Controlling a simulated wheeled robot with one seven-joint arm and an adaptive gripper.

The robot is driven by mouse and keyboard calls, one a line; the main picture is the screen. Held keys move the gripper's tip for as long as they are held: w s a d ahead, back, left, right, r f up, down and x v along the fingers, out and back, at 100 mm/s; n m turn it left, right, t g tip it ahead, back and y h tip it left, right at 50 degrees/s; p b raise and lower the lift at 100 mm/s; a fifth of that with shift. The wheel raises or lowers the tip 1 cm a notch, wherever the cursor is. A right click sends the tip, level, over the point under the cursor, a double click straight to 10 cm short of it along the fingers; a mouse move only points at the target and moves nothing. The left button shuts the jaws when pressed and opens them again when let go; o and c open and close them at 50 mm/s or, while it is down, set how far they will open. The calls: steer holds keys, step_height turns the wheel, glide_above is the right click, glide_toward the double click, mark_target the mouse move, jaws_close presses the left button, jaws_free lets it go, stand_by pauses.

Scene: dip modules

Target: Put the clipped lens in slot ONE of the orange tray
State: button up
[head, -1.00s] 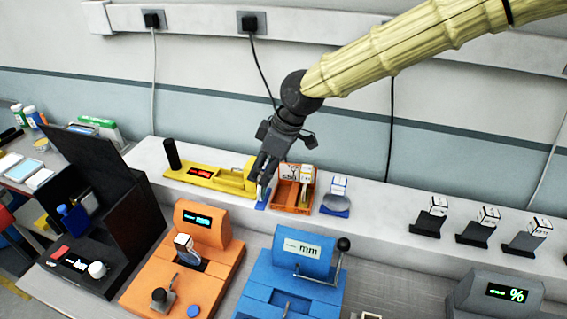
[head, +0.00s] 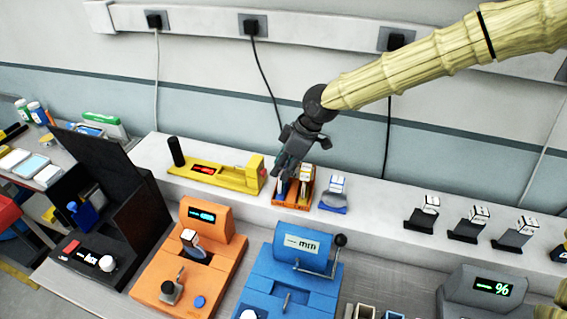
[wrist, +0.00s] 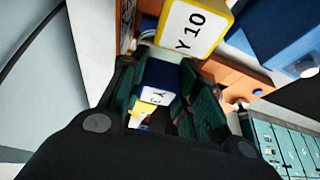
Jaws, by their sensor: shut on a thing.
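My gripper (head: 280,178) points down over the tray's left part, shut on a small dark blue piece, which I take for the clipped lens (head: 282,188). In the wrist view the lens (wrist: 160,82) shows a dark blue body and a white label between the fingers (wrist: 165,95). A yellow-edged piece labelled "Y 10" (wrist: 195,25) stands close beside it. The slot markings and the lens's lower end are hidden, so I cannot tell its seating.
A yellow device (head: 215,174) stands left of the tray, and a blue holder with a white-topped piece (head: 334,194) stands right. Orange (head: 190,260) and blue (head: 296,265) machines stand in front, lower down. The ledge is clear between the blue holder and the black stands (head: 420,221).

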steer(key=shift+f, duration=0.15)
steer(key=o, duration=1.1)
steer(key=shift+o, duration=0.2)
steer(key=b+v, duration=0.3)
steer(key=v, duration=0.9)
